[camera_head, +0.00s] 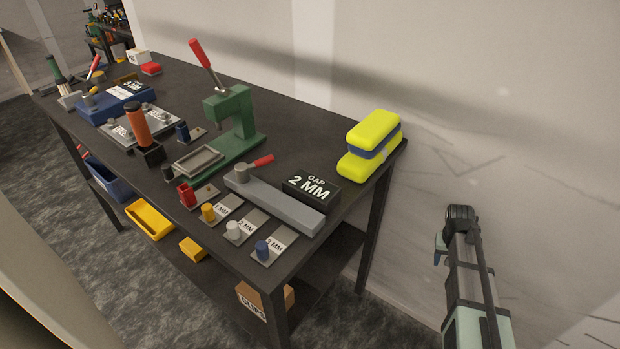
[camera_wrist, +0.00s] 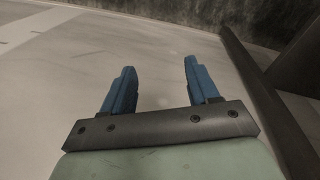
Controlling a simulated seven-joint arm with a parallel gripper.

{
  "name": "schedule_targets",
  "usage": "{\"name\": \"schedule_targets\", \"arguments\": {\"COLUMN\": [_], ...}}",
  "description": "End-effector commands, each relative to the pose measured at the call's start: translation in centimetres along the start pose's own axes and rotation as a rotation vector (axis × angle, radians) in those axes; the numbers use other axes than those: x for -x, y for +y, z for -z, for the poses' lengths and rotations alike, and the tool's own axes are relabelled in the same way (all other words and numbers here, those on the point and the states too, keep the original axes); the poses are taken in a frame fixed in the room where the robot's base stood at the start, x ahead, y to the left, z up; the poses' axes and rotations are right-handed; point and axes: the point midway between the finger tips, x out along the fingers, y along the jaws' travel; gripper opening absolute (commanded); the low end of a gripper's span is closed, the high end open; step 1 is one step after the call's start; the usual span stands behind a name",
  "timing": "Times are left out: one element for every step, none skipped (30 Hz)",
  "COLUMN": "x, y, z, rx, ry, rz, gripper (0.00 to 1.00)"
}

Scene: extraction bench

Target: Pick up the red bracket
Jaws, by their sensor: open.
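A small red piece (camera_head: 187,195), which looks like the red bracket, stands upright at the front edge of the bench beside a small plate with a peg. Its exact shape is too small to tell. My gripper (camera_head: 440,247) is off the right end of the bench, well apart from the red piece. In the wrist view my gripper's two blue fingers (camera_wrist: 158,80) are apart with nothing between them. The red piece is not in the wrist view.
The dark bench (camera_head: 310,250) holds a green press (camera_head: 232,120), a grey bar (camera_head: 275,200), a black "GAP 2 MM" block (camera_head: 312,192) and a yellow case (camera_head: 372,135). Several labelled peg plates line the front edge. Bins sit on a lower shelf. A wall stands behind.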

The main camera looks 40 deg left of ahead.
Motion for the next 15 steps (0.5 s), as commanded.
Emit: {"name": "schedule_targets", "arguments": {"x": [1.9, 3.0, 4.4, 5.5, 6.6, 8.1, 9.2, 10.4, 11.9, 13.1, 14.3, 15.9, 17.2, 18.4, 20.2], "y": [-0.5, -0.7, -1.1, -1.4, -1.6, -2.0, -2.3, -2.6, -3.0, -3.3, -3.6, -4.1, -4.4, -4.7, -5.2], "z": [1.8, 2.6, 3.7, 4.4, 5.1, 6.1, 6.8, 7.4, 8.3, 8.9, 9.5, 10.3, 10.8, 11.3, 12.0], "rx": [0.010, 0.015, 0.022, 0.027, 0.031, 0.037, 0.043, 0.047, 0.053, 0.057, 0.062, 0.068, 0.072, 0.076, 0.082], "ry": [0.028, 0.043, 0.061, 0.076, 0.089, 0.108, 0.122, 0.135, 0.154, 0.168, 0.182, 0.201, 0.216, 0.230, 0.249], "rz": [-0.006, -0.009, -0.012, -0.015, -0.017, -0.020, -0.023, -0.025, -0.028, -0.031, -0.033, -0.035, -0.037, -0.039, -0.040], "gripper": [0.60, 0.60, 0.60, 0.60, 0.60, 0.60, 0.60, 0.60, 0.60, 0.60, 0.60, 0.60, 0.60, 0.60, 0.60]}}
